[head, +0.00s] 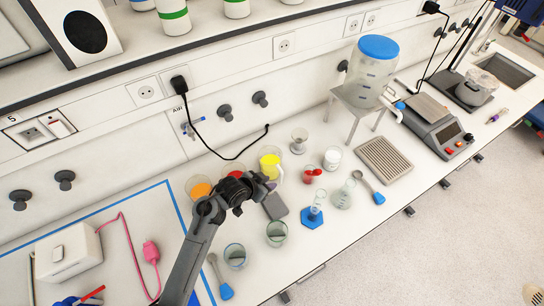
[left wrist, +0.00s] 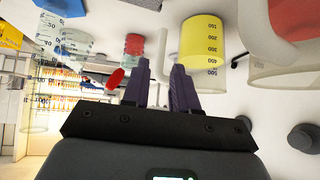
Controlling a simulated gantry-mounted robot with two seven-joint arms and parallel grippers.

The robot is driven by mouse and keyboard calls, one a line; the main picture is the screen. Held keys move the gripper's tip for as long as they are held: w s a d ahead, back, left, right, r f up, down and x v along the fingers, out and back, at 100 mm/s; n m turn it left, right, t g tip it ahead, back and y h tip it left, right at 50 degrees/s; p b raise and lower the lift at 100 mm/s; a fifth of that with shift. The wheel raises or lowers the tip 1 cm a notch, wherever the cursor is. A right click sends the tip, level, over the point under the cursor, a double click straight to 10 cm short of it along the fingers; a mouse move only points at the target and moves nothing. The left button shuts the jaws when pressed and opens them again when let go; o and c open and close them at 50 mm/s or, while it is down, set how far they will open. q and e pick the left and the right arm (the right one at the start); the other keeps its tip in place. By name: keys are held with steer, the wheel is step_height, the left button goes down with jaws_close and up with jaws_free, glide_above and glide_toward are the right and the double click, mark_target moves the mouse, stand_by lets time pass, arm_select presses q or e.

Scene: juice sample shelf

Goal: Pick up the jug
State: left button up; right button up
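The jug (head: 270,163) is a clear measuring jug with yellow contents, standing on the bench in the head view. In the left wrist view the jug (left wrist: 204,45) appears upside down with black graduations up to 500. My left gripper (head: 268,184) is just in front of the jug, beside its handle side. My right gripper is not in view.
An orange-filled beaker (head: 199,188) and a red-filled one (head: 236,176) stand left of the jug. A small red-filled beaker (head: 309,174) is right of it. A glass funnel-like vessel (head: 299,140) is behind right. A grey block (head: 275,206) lies close below the gripper.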

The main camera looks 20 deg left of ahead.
mark_target(281, 179)
arm_select(q)
steer(key=x, duration=0.5)
steer(key=shift+s+f, duration=0.15)
steer(key=shift+w+b+x, duration=0.2)
steer(key=shift+b+x, duration=0.1)
steer(key=shift+x, duration=2.6)
steer(key=shift+a, duration=0.1)
jaws_close()
steer(key=shift+r, duration=0.25)
